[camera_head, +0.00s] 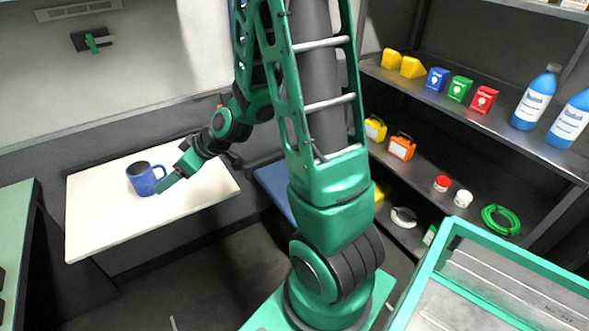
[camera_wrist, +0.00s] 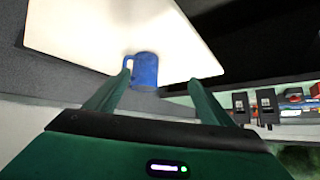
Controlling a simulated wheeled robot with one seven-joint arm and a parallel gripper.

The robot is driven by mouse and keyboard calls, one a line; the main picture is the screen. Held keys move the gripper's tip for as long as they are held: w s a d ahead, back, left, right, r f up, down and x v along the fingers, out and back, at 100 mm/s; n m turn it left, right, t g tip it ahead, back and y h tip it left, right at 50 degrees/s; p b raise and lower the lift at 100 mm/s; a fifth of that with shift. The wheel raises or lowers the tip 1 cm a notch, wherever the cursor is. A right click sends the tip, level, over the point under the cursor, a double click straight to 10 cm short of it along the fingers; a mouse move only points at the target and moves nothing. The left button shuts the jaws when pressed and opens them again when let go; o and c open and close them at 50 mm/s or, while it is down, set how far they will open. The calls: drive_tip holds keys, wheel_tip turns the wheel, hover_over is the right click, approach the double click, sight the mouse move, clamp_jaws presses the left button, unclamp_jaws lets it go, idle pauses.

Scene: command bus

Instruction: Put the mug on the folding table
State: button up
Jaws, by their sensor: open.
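A blue mug (camera_head: 142,179) stands upright on the cream folding table (camera_head: 100,223) by the wall, at the left of the head view. In the wrist view the mug (camera_wrist: 145,70) appears beyond my fingertips, with its handle on the left, against the pale tabletop (camera_wrist: 85,30). My gripper (camera_head: 170,182) is at the mug's right side in the head view. In the wrist view my gripper (camera_wrist: 159,74) has its two green fingers spread apart, with the mug just ahead of or between the tips. I cannot tell whether a finger touches the mug.
Metal shelves (camera_head: 460,115) on the right hold bottles (camera_head: 536,97), small boxes and tape. A green-framed bin (camera_head: 440,262) stands at the lower right. A green surface (camera_head: 18,225) is at the left edge. The tabletop around the mug is clear.

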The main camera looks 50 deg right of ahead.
drive_tip(key=s+d+r+m+g+h, duration=0.1)
drive_tip(key=s+d+r+m+g, duration=0.1)
drive_tip(key=s, duration=0.8)
drive_tip(key=s+d+r+m+g+h, duration=0.2)
drive_tip(key=s+d, duration=0.5)
drive_tip(key=s, duration=0.4)
drive_tip(key=s+d+r+m+g+h, duration=0.1)
drive_tip(key=s+d+r+m+g, duration=0.3)
drive_tip(key=s+m, duration=0.3)
drive_tip(key=shift+s+d+r+m+h, duration=0.35)
drive_tip(key=shift+s+d+r, duration=0.25)
drive_tip(key=shift+s, duration=1.1)
